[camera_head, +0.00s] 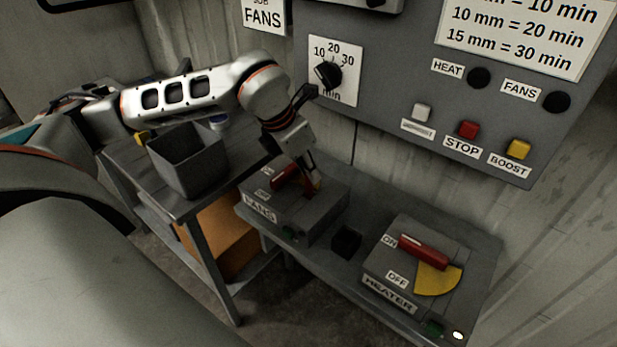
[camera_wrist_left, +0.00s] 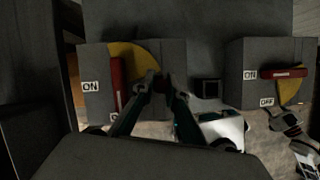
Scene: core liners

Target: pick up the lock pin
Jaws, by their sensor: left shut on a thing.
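My left gripper (camera_head: 316,184) reaches down onto the top of the FANS switch box (camera_head: 318,220), beside its red lever (camera_head: 286,176). In the left wrist view its two fingertips (camera_wrist_left: 160,88) are close together at the edge of the yellow sector (camera_wrist_left: 134,58), right of the red lever (camera_wrist_left: 116,84). They are shut on a small dark thing, apparently the lock pin, which is mostly hidden by the fingers. I cannot tell whether it is still seated in the box.
The HEATER box (camera_head: 385,265), with its red lever (camera_head: 424,251), stands to the right on the same bench. A small black block (camera_head: 346,241) lies between the boxes. A grey open bin (camera_head: 187,158) stands on the left table. The control panel (camera_head: 400,60) hangs above.

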